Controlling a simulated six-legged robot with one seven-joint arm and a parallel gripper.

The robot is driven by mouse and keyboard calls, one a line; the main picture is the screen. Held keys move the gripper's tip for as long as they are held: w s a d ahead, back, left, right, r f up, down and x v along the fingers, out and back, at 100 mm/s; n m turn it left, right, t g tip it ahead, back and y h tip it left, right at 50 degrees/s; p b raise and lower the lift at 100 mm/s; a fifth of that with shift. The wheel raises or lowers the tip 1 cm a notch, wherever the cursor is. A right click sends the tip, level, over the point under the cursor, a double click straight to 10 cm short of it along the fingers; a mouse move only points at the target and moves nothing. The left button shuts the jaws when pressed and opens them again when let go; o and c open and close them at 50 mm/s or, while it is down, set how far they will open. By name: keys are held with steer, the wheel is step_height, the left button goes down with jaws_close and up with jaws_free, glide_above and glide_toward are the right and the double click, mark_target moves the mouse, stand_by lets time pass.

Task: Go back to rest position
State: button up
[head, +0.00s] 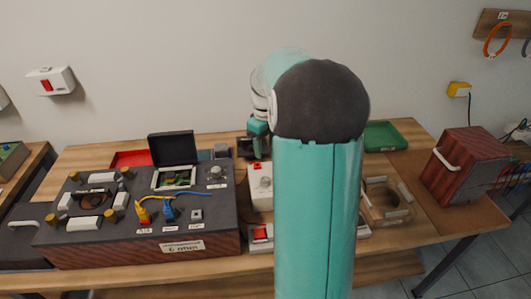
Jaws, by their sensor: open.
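My teal arm with a dark grey rounded joint stands upright in the middle of the head view. It covers part of the wooden table. My gripper (255,150) shows small to the left of that joint, pointing down above the back of the table. It is open, and I see nothing held between its fingers. The fingertips are small and partly hidden by the arm.
On the wooden table (80,158) stand a dark panel box (215,225) with yellow and blue cables, an open-lidded case (175,178), a white unit (260,185), a clear-topped box (385,200), a green tray (385,135) and a reddish box with a handle (468,165).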

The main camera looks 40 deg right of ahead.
stand_by(0.5)
steer(key=s+a+r+t+h, duration=0.15)
steer(key=s+a+r, duration=0.3)
steer(key=a, duration=0.75)
steer(key=s+a+r+t, duration=0.2)
steer(key=s+a+r, duration=0.3)
steer(key=a, duration=0.7)
steer(key=s+a+m+t+y, duration=0.1)
steer(key=s+a+t, duration=0.1)
steer(key=s+a, duration=0.5)
steer(key=shift+s+a+f+y, duration=0.1)
steer(key=shift+y, duration=0.15)
